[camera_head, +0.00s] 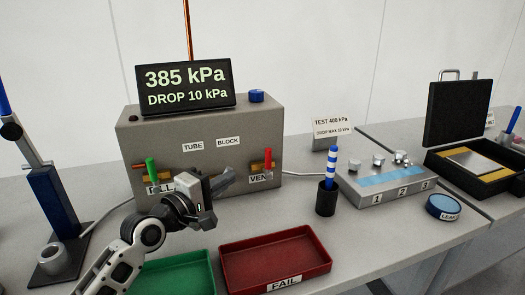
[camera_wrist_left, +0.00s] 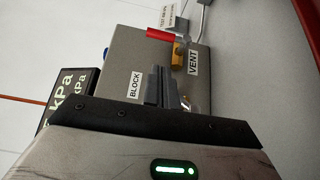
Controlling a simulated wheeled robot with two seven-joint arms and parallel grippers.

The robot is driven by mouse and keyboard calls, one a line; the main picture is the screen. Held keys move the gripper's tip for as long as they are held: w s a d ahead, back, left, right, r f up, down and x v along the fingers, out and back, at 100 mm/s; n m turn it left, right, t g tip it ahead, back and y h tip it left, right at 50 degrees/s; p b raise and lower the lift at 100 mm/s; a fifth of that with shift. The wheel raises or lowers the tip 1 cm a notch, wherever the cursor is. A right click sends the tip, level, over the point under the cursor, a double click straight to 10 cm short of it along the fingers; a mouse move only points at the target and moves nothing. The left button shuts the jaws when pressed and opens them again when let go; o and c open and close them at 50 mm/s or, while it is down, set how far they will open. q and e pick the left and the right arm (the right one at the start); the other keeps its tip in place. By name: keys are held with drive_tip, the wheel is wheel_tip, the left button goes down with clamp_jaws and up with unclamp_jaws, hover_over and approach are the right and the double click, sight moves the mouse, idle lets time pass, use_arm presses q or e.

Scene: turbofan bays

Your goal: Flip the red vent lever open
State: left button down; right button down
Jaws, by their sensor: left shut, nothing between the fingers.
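The red vent lever (camera_head: 268,158) stands upright on a brass valve at the right of the grey test box's front, above the VENT label (camera_head: 261,178). In the left wrist view the red lever (camera_wrist_left: 160,35) shows at the top, beyond the fingertips, with the VENT label (camera_wrist_left: 193,61) beside it. My left gripper (camera_head: 222,183) is shut and empty, in front of the box and left of the lever, apart from it. Its closed fingers also show in the left wrist view (camera_wrist_left: 163,88). My right gripper is not in view.
A green lever (camera_head: 151,168) stands at the box's left, behind my left arm. The display (camera_head: 186,87) reads 385 kPa, DROP 10 kPa. A red FAIL tray (camera_head: 310,240) and a green tray (camera_head: 180,278) lie in front. A striped rod in a black holder (camera_head: 326,200) stands right.

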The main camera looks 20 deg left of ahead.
sight(268, 159)
use_arm(q)
drive_tip(key=x, duration=0.9)
drive_tip(key=shift+d+r+p, duration=0.15)
drive_tip(key=shift+d+p, duration=0.05)
drive_tip(key=shift+p, duration=0.1)
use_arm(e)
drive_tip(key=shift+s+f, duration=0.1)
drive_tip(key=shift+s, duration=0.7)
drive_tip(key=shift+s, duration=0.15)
